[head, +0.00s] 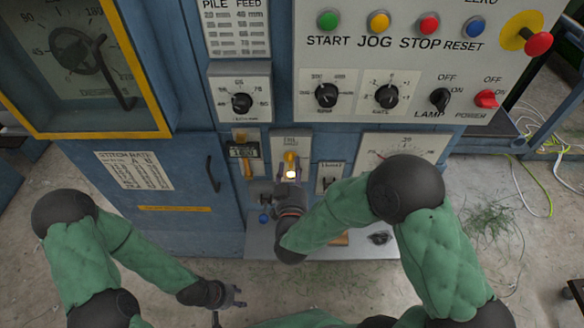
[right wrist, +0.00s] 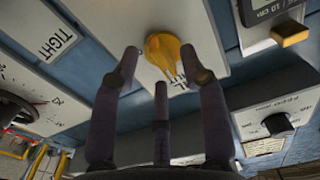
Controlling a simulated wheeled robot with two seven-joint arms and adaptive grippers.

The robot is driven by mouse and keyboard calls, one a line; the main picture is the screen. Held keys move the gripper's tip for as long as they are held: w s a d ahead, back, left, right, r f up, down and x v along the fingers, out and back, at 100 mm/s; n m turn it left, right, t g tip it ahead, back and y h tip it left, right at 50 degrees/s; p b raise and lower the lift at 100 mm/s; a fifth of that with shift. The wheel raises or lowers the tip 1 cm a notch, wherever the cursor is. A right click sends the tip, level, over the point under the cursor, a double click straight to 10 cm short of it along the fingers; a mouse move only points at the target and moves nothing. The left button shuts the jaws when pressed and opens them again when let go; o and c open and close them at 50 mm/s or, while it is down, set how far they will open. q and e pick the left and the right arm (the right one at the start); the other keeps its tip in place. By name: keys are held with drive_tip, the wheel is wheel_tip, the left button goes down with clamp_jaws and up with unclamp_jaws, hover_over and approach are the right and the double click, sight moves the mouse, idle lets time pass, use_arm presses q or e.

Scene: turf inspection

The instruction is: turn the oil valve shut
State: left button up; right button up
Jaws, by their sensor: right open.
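The oil valve is a yellow handle (head: 290,157) on a white plate of the blue machine's front, above a small bright light. In the right wrist view the yellow valve handle (right wrist: 164,48) has a round hub and a narrow lever pointing down and slightly right. My right gripper (head: 290,187) is just below the valve. In the right wrist view its dark fingers (right wrist: 162,76) are spread around the lever's end, with no clear contact. Lettering on the plate is partly hidden. My left gripper (head: 240,297) is low, left of the machine's ledge, with its fingers apart and empty.
A yellow-handled slide (head: 241,137) is left of the valve plate, and a white gauge panel (head: 435,147) is to the right. Knobs and coloured buttons fill the panel above. A grey ledge (head: 370,247) juts out below. Loose cables (head: 548,190) lie on the floor at right.

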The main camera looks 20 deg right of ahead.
drive_tip(key=v, duration=1.1)
idle(0.3)
wheel_tip(320, 180, down, 18)
drive_tip(key=w+a+g+y, duration=0.2)
drive_tip(key=g+y, duration=0.3)
drive_tip(key=g, duration=0.3)
drive_tip(key=s+f+g+y, duration=0.4)
drive_tip(key=s+f+g, duration=0.5)
drive_tip(key=s+f, duration=0.4)
drive_tip(key=shift+f+n, duration=0.3)
drive_tip(key=shift+f, duration=0.05)
drive_tip(key=shift+w, duration=0.1)
drive_tip(key=shift+c, duration=0.3)
